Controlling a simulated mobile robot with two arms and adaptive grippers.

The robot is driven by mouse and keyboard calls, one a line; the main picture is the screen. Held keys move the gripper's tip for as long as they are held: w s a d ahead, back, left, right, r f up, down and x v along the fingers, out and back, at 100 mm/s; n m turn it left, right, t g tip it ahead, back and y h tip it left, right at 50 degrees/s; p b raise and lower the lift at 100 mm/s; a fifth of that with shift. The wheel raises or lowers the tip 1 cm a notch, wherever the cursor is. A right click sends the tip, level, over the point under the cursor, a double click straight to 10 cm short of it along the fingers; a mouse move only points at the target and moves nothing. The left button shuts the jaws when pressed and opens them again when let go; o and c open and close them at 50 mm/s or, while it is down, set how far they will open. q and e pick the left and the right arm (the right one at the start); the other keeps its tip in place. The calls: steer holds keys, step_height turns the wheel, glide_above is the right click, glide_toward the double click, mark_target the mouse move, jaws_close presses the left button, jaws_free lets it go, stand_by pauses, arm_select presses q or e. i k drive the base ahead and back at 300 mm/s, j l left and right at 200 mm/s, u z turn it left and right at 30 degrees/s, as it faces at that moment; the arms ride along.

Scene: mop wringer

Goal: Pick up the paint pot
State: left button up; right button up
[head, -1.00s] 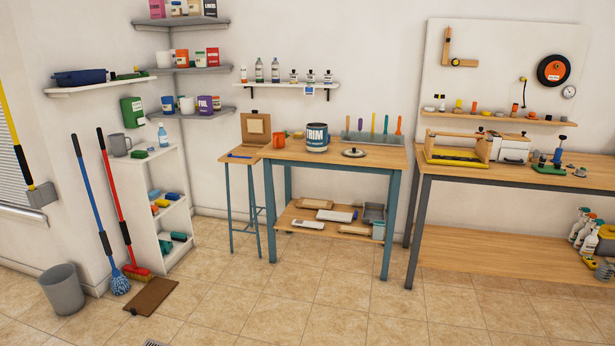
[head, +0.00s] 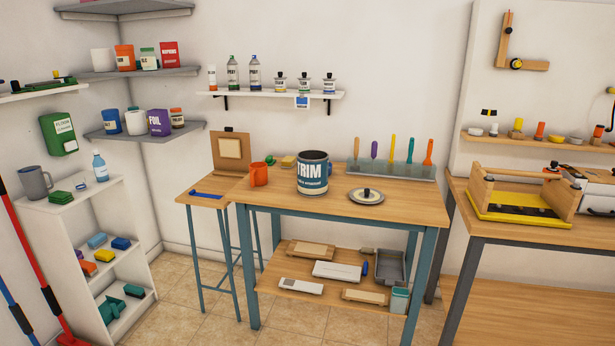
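The paint pot (head: 312,174) is a dark grey-blue can with a white and blue label reading TRIM. It stands upright and open-topped on the wooden table with blue legs (head: 420,205). A round grey lid with a dark knob (head: 366,196) lies on the table to its right. Neither of my grippers shows in the head view.
An orange mug (head: 258,174) stands left of the pot. A rack of coloured-handled tools (head: 392,169) is behind it to the right. A narrow stand (head: 200,196) adjoins the table's left side. A workbench (head: 520,225) stands to the right. Tiled floor (head: 190,275) shows in front.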

mark_target(258, 170)
steer(key=i+u, duration=0.1)
steer(key=i, duration=0.6)
steer(key=i+l, duration=0.15)
steer(key=i, duration=0.5)
steer(key=i+l+u, duration=0.15)
steer(key=i, duration=0.55)
